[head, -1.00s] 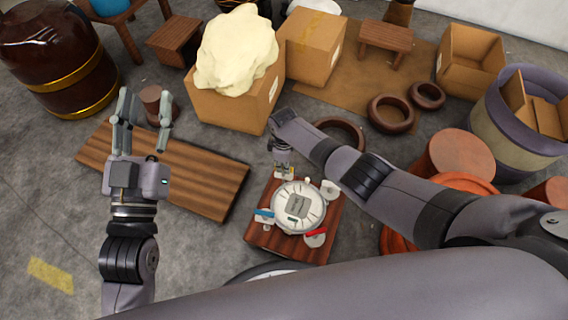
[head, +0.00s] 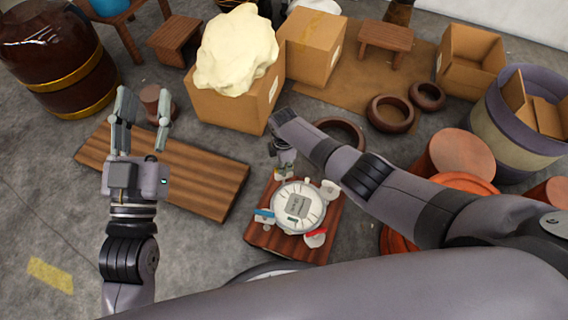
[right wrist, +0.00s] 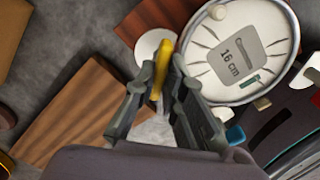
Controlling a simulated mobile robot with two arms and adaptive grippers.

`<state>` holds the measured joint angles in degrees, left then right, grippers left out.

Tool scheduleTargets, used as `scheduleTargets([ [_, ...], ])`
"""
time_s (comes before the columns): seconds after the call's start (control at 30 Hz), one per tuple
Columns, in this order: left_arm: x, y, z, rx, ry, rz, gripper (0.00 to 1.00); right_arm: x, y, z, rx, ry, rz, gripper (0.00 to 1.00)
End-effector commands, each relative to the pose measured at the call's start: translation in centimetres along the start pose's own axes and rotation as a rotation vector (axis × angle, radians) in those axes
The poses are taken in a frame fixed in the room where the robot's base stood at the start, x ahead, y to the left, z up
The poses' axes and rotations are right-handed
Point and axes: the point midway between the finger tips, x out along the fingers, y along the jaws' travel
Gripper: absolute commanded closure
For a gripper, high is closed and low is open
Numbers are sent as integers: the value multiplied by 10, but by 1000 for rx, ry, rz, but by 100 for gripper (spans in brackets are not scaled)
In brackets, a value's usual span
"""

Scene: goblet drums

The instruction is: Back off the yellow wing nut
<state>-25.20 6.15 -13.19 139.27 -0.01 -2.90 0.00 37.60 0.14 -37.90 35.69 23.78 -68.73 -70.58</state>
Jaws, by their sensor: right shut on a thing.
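The yellow wing nut (right wrist: 163,68) is between the fingertips of my right gripper (right wrist: 168,75) in the right wrist view, with a round white piece (right wrist: 152,46) behind it. My right gripper is shut on the wing nut. In the head view my right gripper (head: 284,172) reaches down to the far left edge of the round white drum head (head: 299,207), marked "16 cm" in the right wrist view, and hides most of the nut. My left gripper (head: 142,118) is open and empty, raised over the floor near the wooden plank.
The drum head lies over a wooden board (head: 262,238), with a blue wing nut (head: 264,215) and a red wing nut (head: 316,234) around its rim. A wooden plank (head: 205,180) lies to the left. Boxes (head: 313,45) and brown rings (head: 390,113) stand behind.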

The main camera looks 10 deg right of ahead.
Motion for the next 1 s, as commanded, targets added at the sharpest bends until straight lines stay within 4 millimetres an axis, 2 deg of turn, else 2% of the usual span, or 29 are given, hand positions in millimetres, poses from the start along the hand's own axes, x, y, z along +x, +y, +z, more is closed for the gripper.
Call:
scheduleTargets([
  [0.3,0,1,0,-1,-2,1,60,-1,1,-2,-1,3,2,100],
  [0.33,0,1,0,-1,-2,1,60,-1,1,-2,0,4,2,87],
  [0.6,0,1,1,-1,-3,1,60,0,0,-1,0,2,1,69],
  [1.0,1,0,0,1,0,1,60,-4,0,-1,1,2,2,69],
])
